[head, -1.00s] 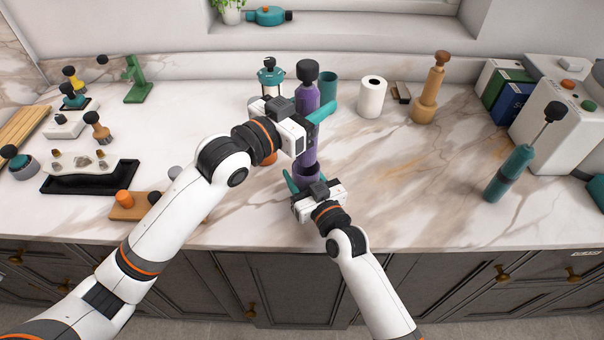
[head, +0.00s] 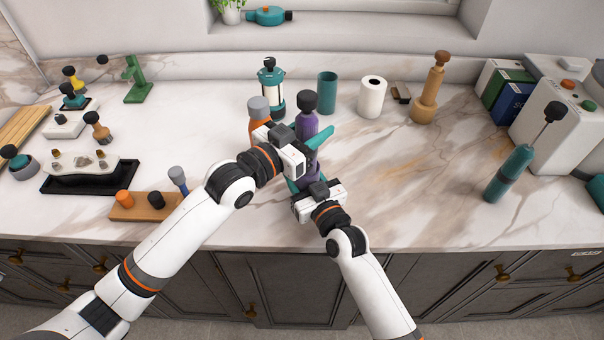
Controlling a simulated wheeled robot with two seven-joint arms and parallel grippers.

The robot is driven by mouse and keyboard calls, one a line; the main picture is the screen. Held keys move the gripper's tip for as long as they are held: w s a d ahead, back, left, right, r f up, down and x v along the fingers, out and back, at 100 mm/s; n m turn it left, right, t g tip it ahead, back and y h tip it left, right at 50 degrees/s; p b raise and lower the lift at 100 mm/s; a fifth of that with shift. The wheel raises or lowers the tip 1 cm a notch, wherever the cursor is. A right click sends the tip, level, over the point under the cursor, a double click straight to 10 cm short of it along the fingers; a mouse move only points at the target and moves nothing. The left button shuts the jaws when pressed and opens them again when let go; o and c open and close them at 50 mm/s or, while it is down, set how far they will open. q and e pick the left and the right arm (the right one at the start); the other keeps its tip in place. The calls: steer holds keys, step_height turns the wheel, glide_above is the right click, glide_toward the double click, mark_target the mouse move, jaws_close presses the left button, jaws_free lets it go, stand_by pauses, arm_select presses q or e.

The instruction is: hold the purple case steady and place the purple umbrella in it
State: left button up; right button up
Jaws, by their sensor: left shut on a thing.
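The purple umbrella (head: 306,124) stands upright with its dark cap on top. My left gripper (head: 310,148) is shut on it, one teal finger showing on the right side. The purple case (head: 316,181) is directly below, on the counter, mostly hidden behind my grippers. The umbrella's lower end is hidden and appears to be inside the case. My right gripper (head: 305,183) is at the case, one teal finger on its left side. The other finger is hidden, so its grip cannot be made out.
An orange bottle with a grey cap (head: 259,112) stands close left of the umbrella. Behind are a teal-and-white canister (head: 271,85), a teal cup (head: 327,92) and a white roll (head: 372,97). A wooden block (head: 150,206) lies at front left.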

arm_select(q)
steer(key=o, duration=1.2)
steer(key=v, duration=1.2)
steer(key=shift+r, duration=0.1)
arm_select(e)
steer(key=o, duration=1)
